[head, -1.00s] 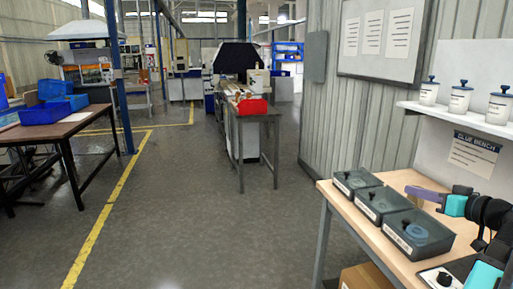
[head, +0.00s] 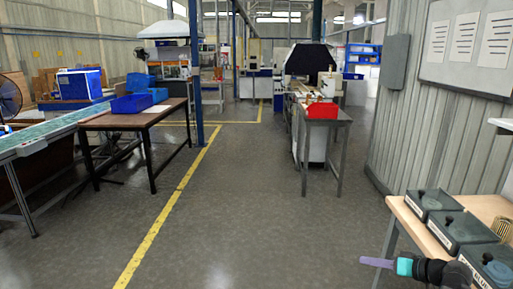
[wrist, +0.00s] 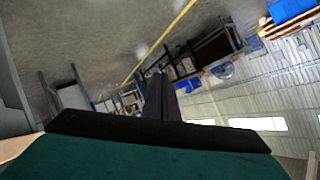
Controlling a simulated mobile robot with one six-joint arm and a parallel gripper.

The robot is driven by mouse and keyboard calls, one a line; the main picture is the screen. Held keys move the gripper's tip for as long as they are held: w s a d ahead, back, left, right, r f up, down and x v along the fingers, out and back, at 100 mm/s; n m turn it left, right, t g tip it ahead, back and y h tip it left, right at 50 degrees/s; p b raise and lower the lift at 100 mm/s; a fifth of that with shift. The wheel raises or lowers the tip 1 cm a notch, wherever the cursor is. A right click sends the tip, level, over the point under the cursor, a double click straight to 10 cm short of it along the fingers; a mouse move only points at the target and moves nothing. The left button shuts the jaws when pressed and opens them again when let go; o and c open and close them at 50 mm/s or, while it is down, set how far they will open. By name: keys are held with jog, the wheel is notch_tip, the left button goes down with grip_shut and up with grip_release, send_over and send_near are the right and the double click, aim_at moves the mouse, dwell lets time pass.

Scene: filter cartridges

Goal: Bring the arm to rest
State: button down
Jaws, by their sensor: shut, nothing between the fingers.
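My gripper (head: 364,260) shows at the lower right of the head view. Its purple fingers are together with nothing between them, and point left past the bench's left edge, over the floor. A teal part and black arm links lie behind them. In the wrist view the dark, shut fingers of my gripper (wrist: 160,90) point up the picture, in front of a tilted view of the hall. A tan striped cylinder, perhaps a filter cartridge (head: 504,229), stands at the right edge, partly cut off.
The wooden bench (head: 402,216) holds dark boxes (head: 465,230) close to my arm. A table with a red bin (head: 322,110) stands farther back. A brown table with a blue bin (head: 131,103) and a conveyor (head: 50,130) are at left. The floor between is clear.

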jog(key=s+a+f+g+y, duration=0.15)
jog(key=a+f+g, duration=0.35)
jog(key=a+f, duration=1)
jog(key=s+a+f+n+g+h+p, duration=0.15)
jog(key=s+a+f+g, duration=0.35)
jog(key=s+a+f, duration=0.75)
jog(key=s+a+f+g+h+p, duration=0.1)
jog(key=s+f+g+h, duration=0.1)
jog(key=s+f, duration=0.45)
jog(key=s+a+f+g+h, duration=0.1)
jog(key=s+f+g, duration=0.2)
jog(key=s+f, duration=0.35)
jog(key=s+d+f+m+h, duration=0.2)
jog(key=s+d+f+h, duration=0.2)
jog(key=d, duration=0.4)
jog(key=shift+s+h, duration=0.5)
jog(key=shift+s, duration=0.6)
jog(key=shift+d+m, duration=0.2)
jog(key=shift+m, duration=0.05)
